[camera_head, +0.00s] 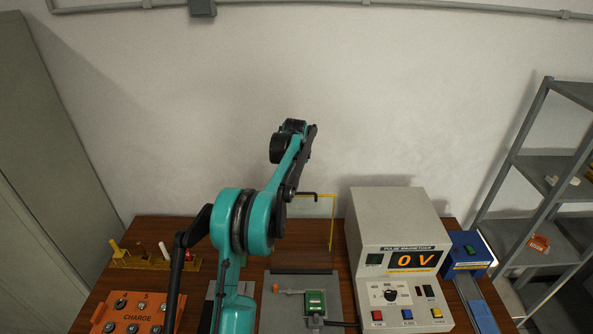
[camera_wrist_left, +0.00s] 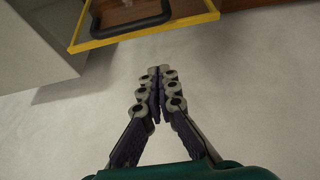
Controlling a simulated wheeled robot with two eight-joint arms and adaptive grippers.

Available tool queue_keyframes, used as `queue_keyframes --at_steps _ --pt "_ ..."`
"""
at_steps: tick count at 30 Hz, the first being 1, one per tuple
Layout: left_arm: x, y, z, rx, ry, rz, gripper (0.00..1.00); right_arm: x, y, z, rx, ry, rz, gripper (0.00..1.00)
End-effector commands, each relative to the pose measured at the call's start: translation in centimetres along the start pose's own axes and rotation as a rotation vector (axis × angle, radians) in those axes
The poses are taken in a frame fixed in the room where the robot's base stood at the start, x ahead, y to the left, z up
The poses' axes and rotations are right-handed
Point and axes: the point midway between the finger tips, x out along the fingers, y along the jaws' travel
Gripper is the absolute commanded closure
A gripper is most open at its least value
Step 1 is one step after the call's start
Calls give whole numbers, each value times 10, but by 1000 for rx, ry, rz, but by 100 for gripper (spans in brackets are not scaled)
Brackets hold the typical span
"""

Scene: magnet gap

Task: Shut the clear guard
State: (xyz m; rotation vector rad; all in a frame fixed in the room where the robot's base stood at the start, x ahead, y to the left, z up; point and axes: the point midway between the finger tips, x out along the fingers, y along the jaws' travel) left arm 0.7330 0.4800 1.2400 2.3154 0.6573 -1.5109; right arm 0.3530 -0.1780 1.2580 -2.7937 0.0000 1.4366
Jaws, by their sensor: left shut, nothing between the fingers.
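The clear guard shows in the head view as a thin yellow frame (camera_head: 333,222) standing upright behind the grey base plate, left of the console. Its black handle (camera_head: 305,195) is at its top edge, partly hidden by my arm. In the left wrist view the yellow frame (camera_wrist_left: 150,37) and black handle (camera_wrist_left: 130,26) cross the top of the picture. My left gripper (camera_wrist_left: 157,72) is shut and empty, its fingertips just short of the yellow edge in that picture, with a gap visible. In the head view its fingers are hidden behind my teal arm. My right gripper is not in view.
The pulse magnetizer console (camera_head: 398,245) reads 0 V, right of the guard. The base plate (camera_head: 300,272) carries a green-topped fixture (camera_head: 315,303). An orange charge box (camera_head: 120,313) stands front left, a yellow rack (camera_head: 160,262) behind it. A blue unit (camera_head: 468,252) stands at right.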

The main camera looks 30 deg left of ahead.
Motion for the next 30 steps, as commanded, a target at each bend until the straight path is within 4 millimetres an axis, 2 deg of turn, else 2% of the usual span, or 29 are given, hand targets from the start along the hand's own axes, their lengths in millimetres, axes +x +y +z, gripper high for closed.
queue_keyframes --at_steps 3,8,13,18,30 --pt "26 0 0 0 0 0 100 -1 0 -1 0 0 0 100" --pt "54 0 0 0 0 0 100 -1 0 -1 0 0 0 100" --pt "46 0 22 1 0 0 100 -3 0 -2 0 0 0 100" --pt "42 0 35 1 0 0 100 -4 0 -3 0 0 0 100" --pt "40 0 38 1 1 0 100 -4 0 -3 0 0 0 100"
